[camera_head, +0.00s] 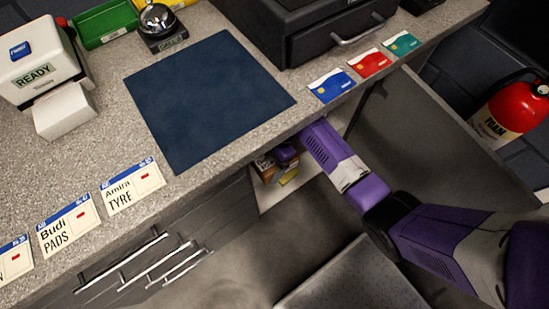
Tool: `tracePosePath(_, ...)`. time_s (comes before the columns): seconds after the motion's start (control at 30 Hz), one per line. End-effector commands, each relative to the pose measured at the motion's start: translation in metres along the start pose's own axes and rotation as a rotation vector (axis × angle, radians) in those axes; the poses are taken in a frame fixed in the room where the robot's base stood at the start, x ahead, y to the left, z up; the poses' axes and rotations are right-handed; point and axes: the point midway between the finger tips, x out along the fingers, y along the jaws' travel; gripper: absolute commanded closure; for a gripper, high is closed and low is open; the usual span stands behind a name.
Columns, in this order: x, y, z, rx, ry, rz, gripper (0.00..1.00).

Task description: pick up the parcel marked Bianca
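No parcel with a readable Bianca marking shows. Under the counter, on an open pale shelf (301,192), a small group of items (265,164) shows, with brown and yellow parts; any names on them are too small to read. My purple and grey arm reaches in from the lower right and passes beneath the counter's front edge. A dark purple part (286,153) beside the small items looks like the end of my arm. The fingertips are hidden or too small to make out, so I cannot tell whether they touch anything.
On the counter (110,160) lie cards reading Amira TYRE (132,187) and Budi PADS (68,226), a blue mat (207,98), a bell (159,24) and several coloured cards. Drawer handles (160,262) project below. A red extinguisher (515,108) stands at right.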

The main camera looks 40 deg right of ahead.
Motion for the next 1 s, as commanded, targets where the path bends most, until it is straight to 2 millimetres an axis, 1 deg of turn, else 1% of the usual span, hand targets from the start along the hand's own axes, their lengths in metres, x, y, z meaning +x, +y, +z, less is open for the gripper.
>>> tracePosePath(0.03, 0.000, 0.000, 0.000, 0.000, 0.000, -0.001, 0.29)
tracePosePath(0.17, 0.000, 0.000, 0.000, 0.000, 0.000, -0.001, 0.55)
tracePosePath(0.2, 0.000, 0.000, 0.000, 0.000, 0.000, -0.001, 0.63)
tracePosePath(0.27, 0.000, 0.000, 0.000, 0.000, 0.000, -0.001, 0.75)
tracePosePath(0.3, 0.000, 0.000, 0.000, 0.001, 0.000, -0.001, 0.82)
tracePosePath(0.33, -0.001, 0.000, 0.000, 0.000, 0.000, 0.001, 0.84)
tracePosePath(0.67, -0.003, 0.000, -0.001, 0.000, 0.000, 0.001, 0.84)
tracePosePath(0.77, -0.009, 0.001, -0.003, 0.000, 0.000, 0.002, 0.84)
tracePosePath(0.87, -0.020, 0.001, -0.009, -0.001, 0.001, 0.003, 0.84)
tracePosePath(1.0, -0.019, -0.017, -0.010, 0.002, 0.005, 0.000, 0.84)
